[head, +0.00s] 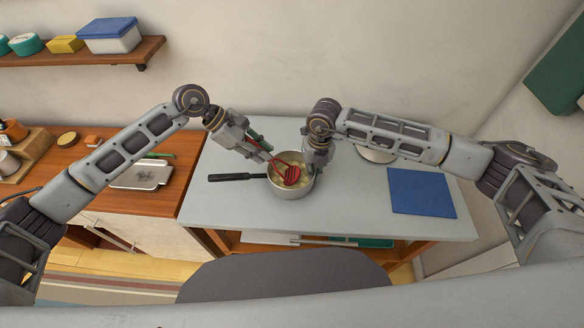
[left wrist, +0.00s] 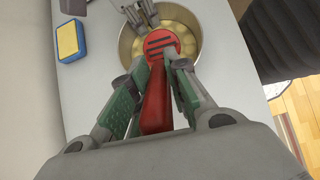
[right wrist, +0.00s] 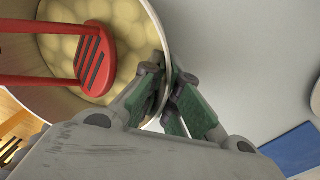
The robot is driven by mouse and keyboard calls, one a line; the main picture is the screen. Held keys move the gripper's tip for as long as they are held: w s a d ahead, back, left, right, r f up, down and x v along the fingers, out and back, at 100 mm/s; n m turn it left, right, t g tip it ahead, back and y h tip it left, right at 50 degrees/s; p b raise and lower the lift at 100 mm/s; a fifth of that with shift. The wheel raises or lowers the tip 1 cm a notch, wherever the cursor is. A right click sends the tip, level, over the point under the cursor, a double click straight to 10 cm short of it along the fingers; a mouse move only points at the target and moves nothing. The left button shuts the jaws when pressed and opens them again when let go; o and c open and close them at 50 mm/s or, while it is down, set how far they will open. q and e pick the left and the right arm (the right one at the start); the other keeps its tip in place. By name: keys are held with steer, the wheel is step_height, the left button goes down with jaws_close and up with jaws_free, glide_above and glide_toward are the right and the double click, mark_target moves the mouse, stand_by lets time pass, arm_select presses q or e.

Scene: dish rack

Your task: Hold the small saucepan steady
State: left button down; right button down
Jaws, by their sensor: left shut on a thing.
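The small saucepan (head: 292,188) stands upright on the grey counter, its black handle (head: 236,177) pointing left. It holds pale yellow round pieces (right wrist: 110,14). My left gripper (head: 268,157) is shut on the handle of a red masher (left wrist: 155,100). The masher's slotted head (right wrist: 93,60) is inside the pan. My right gripper (right wrist: 167,75) is at the pan's far right rim, one finger inside and one outside, shut on the wall. In the head view the right arm hides part of this grip.
A blue mat (head: 421,193) lies on the counter (head: 350,215) to the right. A round pale thing (head: 377,155) is partly hidden behind my right arm. A yellow-and-blue sponge (left wrist: 70,40) shows in the left wrist view. A metal tray (head: 142,176) is on the wooden counter at left.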

arm_select(q)
steer(key=shift+r, duration=0.2)
steer(key=shift+r, duration=4.75)
steer(key=shift+r, duration=0.5)
steer(key=shift+f, duration=0.15)
steer(key=shift+f, duration=5.25)
